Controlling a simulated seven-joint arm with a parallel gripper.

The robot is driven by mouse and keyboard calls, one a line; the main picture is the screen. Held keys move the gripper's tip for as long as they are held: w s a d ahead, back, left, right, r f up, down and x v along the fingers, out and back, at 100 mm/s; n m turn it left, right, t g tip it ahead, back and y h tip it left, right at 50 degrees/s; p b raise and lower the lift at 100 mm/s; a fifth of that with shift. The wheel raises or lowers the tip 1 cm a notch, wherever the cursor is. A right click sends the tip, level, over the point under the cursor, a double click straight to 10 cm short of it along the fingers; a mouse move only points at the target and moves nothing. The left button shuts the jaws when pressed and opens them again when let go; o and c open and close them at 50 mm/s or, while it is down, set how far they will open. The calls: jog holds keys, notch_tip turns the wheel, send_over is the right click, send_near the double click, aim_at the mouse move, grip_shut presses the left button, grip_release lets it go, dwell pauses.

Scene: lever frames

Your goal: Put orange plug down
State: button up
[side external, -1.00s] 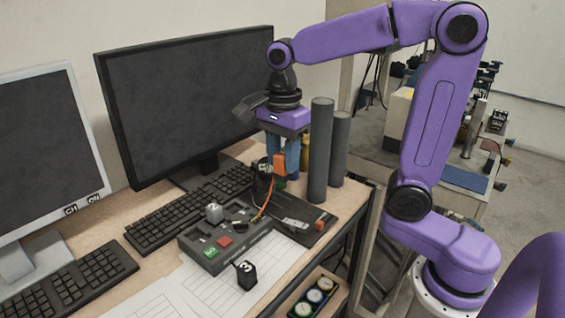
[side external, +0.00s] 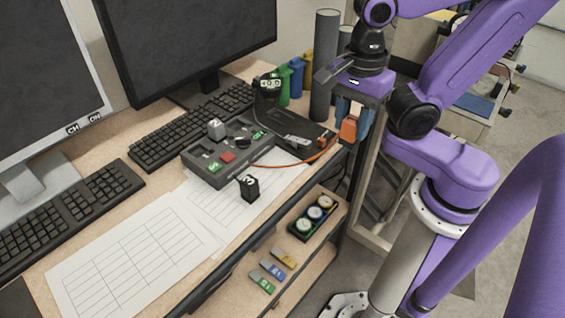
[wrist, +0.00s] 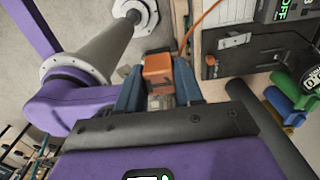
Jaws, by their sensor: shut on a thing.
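The orange plug (side external: 349,127) is held between the blue fingers of my gripper (side external: 353,115), which is shut on it. In the side view it hangs at the right edge of the desk, beside the black plate. The wrist view also shows the plug (wrist: 158,72) between the fingertips (wrist: 160,88), with the floor and my base below. An orange cable (side external: 290,163) runs from the plug back left towards the grey control box (side external: 222,155). The black plate (side external: 296,139) with a metal latch lies on the desk. Whether the plug touches anything beneath it cannot be told.
Tall grey cylinders (side external: 325,65) stand behind the plate. Green (side external: 283,86) and blue (side external: 297,78) objects stand beside them. A black block marked 3 (side external: 249,188) stands on paper sheets (side external: 133,262). A lower shelf holds a dial tray (side external: 314,216) and small coloured tags (side external: 273,271).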

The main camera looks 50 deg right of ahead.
jog(key=w+a+f, duration=0.1)
jog(key=w+f, duration=0.2)
jog(key=w, duration=0.1)
jog(key=w+a+f, duration=0.1)
jog(key=w+f, duration=0.2)
jog(key=w, duration=0.1)
jog(key=w+a+f, duration=0.2)
jog(key=w+f, duration=0.1)
jog(key=w, duration=0.1)
jog(key=shift+w, duration=0.25)
jog(key=shift+w+a+f, duration=0.1)
jog(key=shift+w+f, duration=0.2)
jog(key=shift+f, duration=1.6)
jog(key=shift+f, duration=0.1)
jog(key=o, duration=1)
